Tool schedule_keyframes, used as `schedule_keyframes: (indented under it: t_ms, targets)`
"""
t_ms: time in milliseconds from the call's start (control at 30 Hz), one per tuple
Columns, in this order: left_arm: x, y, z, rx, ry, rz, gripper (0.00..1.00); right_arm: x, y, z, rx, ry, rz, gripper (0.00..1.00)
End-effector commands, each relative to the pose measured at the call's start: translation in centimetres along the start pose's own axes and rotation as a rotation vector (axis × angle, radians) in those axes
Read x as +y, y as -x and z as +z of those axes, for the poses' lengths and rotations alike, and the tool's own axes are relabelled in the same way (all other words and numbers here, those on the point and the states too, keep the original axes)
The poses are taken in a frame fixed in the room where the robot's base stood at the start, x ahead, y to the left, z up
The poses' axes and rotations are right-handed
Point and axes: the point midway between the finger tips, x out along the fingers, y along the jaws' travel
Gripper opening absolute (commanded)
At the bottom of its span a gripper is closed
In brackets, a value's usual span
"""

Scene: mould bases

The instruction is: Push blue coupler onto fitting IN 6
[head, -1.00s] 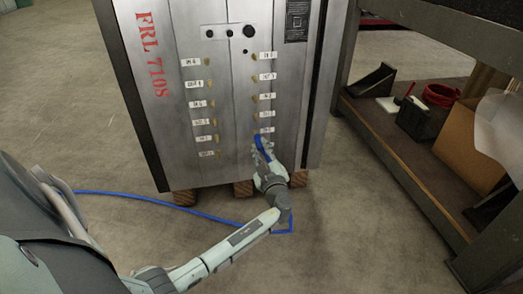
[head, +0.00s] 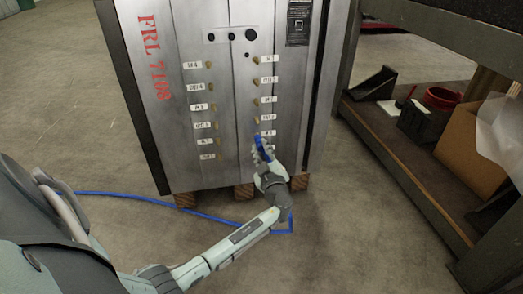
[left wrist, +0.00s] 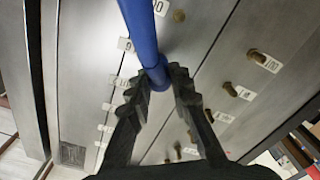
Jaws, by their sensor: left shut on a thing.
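My left gripper (head: 263,150) is shut on the blue coupler (head: 260,143) at the lower part of the steel mould base (head: 225,160), in front of the right column of fittings. In the left wrist view the fingertips (left wrist: 162,82) pinch the blue coupler (left wrist: 158,78), with its blue body running up out of the picture. Brass fittings with white labels stand in two columns; the left column holds a lower label (head: 205,142) that may be IN 6, but the lettering is too small to be sure. I cannot tell whether the coupler touches a fitting. My right gripper is not in view.
A blue hose (head: 150,198) runs along the floor and under my left arm. The mould base rests on wooden blocks (head: 244,190). A dark shelf bench (head: 410,180) with a red coil (head: 442,98) and a cardboard box (head: 470,150) stands on the right. Floor is clear at left.

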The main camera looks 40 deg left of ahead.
Motion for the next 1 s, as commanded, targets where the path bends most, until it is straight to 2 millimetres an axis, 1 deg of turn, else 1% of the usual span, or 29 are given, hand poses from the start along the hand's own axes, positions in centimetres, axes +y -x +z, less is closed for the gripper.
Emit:
schedule_keyframes:
  t_ms: [233, 600, 833, 867, 1000]
  targets:
    - [0.03, -0.06, -0.05, 0.001, 0.0, 0.001, 0.0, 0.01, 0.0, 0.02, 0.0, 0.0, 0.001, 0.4]
    - [0.0, -0.91, -0.05, 0.001, 0.0, 0.0, 0.0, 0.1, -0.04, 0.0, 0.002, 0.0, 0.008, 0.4]
    - [-0.01, -0.99, -0.06, 0.001, 0.0, 0.0, 0.0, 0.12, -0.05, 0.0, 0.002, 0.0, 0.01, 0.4]
    - [-0.02, -1.0, -0.06, 0.001, 0.0, 0.0, 0.23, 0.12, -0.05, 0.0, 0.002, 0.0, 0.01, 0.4]
    - [-0.02, -0.97, -0.04, 0.001, 0.0, 0.0, 0.41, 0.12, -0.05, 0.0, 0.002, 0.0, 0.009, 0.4]
